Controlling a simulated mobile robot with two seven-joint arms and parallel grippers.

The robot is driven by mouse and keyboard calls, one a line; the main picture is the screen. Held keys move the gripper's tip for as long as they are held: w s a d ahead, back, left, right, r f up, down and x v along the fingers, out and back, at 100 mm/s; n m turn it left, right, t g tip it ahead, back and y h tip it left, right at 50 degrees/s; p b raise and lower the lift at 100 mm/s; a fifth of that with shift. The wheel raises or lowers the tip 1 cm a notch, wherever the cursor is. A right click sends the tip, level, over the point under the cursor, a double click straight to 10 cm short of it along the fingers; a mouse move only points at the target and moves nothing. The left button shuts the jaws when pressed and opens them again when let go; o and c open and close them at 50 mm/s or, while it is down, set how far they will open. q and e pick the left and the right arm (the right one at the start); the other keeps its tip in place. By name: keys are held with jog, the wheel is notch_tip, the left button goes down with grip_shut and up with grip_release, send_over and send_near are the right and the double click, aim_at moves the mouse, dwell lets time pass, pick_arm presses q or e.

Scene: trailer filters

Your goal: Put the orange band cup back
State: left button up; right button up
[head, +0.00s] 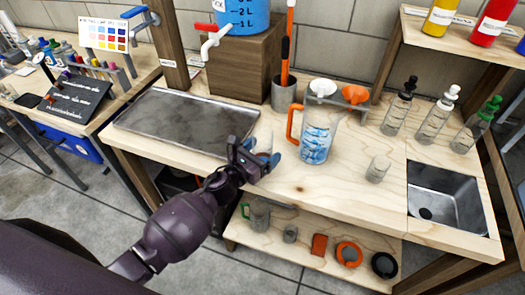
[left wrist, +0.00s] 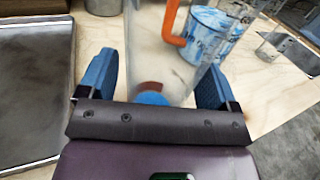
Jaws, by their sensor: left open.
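My left gripper (head: 262,153) is low over the worktop, just right of the metal tray. In the left wrist view its two blue fingers (left wrist: 160,82) stand apart, with a clear cup (left wrist: 165,50) between them. A small brownish-orange patch shows low on this cup; I cannot tell whether it is the orange band. In the head view the cup is mostly hidden behind the gripper. A second small clear cup (head: 378,168) stands upright to the right, beyond the jug. My right gripper is out of view.
A clear jug (head: 317,143) with an orange handle and blue contents stands close right of my gripper. The metal tray (head: 185,122) lies left. A funnel rack (head: 340,100) and bottles (head: 398,108) stand behind; a sink (head: 445,195) is at right. The front worktop is clear.

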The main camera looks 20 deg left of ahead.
pick_arm(q)
jog(key=shift+r, duration=0.25)
jog(key=v, duration=1.2)
jog(key=s+a+f+m+g+y, duration=0.2)
jog(key=s+f+m, duration=0.3)
jog(key=m, duration=1.1)
jog(key=s+a+f+m+g+y, duration=0.3)
jog(key=s+m, duration=0.8)
jog(key=m, duration=0.5)
jog(key=shift+s+a+f+m+g+y, duration=0.4)
jog(key=shift+f+y, duration=0.7)
jog(key=shift+f, duration=0.75)
jog(key=shift+w, duration=0.2)
